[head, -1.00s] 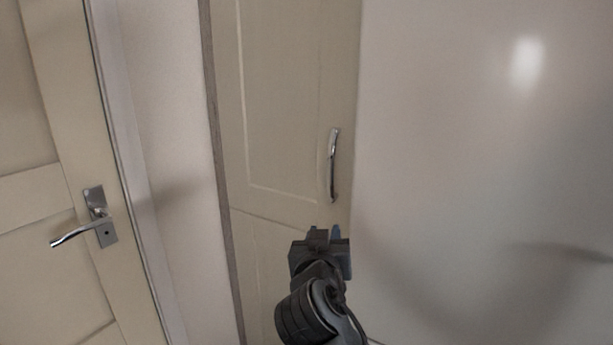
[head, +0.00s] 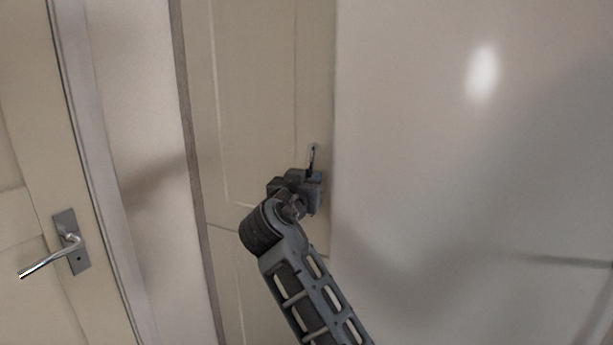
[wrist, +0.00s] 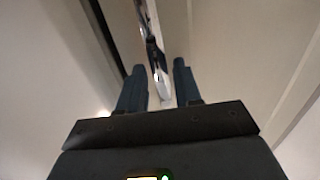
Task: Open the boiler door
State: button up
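The cream cabinet door (head: 250,110), which I take to be the boiler door, stands closed in the head view. Its upright chrome handle (head: 313,155) is near the door's right edge, with its lower part hidden behind my gripper (head: 312,178). In the wrist view my gripper (wrist: 159,80) is open, with two dark fingers spread apart. The handle (wrist: 153,50) shows between and beyond the fingertips, with gaps on both sides. The fingers do not look closed on it.
Another cream door with a lever handle (head: 68,245) is at the left, beyond a pale wall strip (head: 135,140). A plain pale wall panel (head: 450,180) stands right of the boiler door.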

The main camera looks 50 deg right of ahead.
jog(key=shift+w+d, duration=0.2)
jog(key=shift+d, duration=0.1)
jog(key=shift+c, duration=0.5)
grip_shut()
dwell(0.8)
